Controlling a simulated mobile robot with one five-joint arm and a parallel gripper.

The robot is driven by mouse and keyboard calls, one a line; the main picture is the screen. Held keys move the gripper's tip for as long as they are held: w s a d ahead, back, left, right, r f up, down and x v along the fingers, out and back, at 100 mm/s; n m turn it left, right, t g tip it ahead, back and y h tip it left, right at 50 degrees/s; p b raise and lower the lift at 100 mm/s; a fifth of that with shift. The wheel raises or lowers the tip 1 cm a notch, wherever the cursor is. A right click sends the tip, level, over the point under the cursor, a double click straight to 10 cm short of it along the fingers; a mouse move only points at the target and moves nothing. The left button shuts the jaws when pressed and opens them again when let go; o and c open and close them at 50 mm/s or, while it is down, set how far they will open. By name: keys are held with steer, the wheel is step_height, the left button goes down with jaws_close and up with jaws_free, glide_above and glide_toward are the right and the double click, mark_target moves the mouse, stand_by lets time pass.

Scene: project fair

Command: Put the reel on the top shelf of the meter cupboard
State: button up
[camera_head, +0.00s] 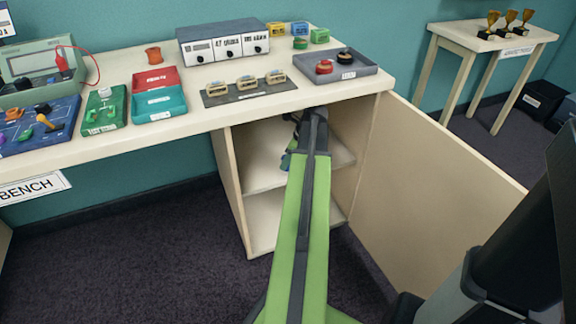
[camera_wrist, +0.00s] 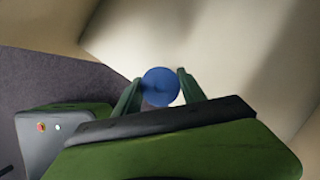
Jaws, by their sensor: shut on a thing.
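My gripper (camera_wrist: 158,84) is shut on a blue reel (camera_wrist: 160,88), with one green finger on each side of it. In the head view my arm reaches into the open cupboard (camera_head: 238,196) under the bench, and only a small part of the gripper (camera_head: 287,156) shows beside the arm's end. The cupboard's upper shelf (camera_head: 262,164) is a pale board, partly hidden by my arm. In the wrist view a pale surface (camera_wrist: 225,50) lies behind the reel. I cannot tell whether the reel touches it.
The cupboard door (camera_head: 425,190) stands open on the right. The bench top (camera_head: 180,118) overhangs the cupboard. On it stand a grey tray (camera_head: 368,78), an orange spool (camera_head: 153,55) and several boxes. A lower cupboard compartment (camera_head: 262,220) looks empty where visible.

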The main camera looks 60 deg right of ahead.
steer(key=shift+w, duration=0.3)
step_height(320, 180, down, 4)
steer(key=b, duration=0.4)
steer(key=shift+a, duration=0.1)
steer(key=shift+r, duration=0.25)
steer(key=shift+f, duration=0.25)
steer(key=o, duration=1.5)
steer(key=shift+r, duration=0.1)
steer(key=shift+c, duration=0.2)
steer(key=shift+r, duration=0.1)
steer(key=p+v, duration=0.4)
steer(key=shift+s+r, duration=0.1)
steer(key=shift+r, duration=0.1)
steer(key=s+d+f, duration=0.1)
steer(key=s+d, duration=0.1)
steer(key=s, duration=0.9)
steer(key=shift+s+f+b, duration=0.15)
steer(key=shift+s+b, duration=0.05)
steer(key=shift+b, duration=0.2)
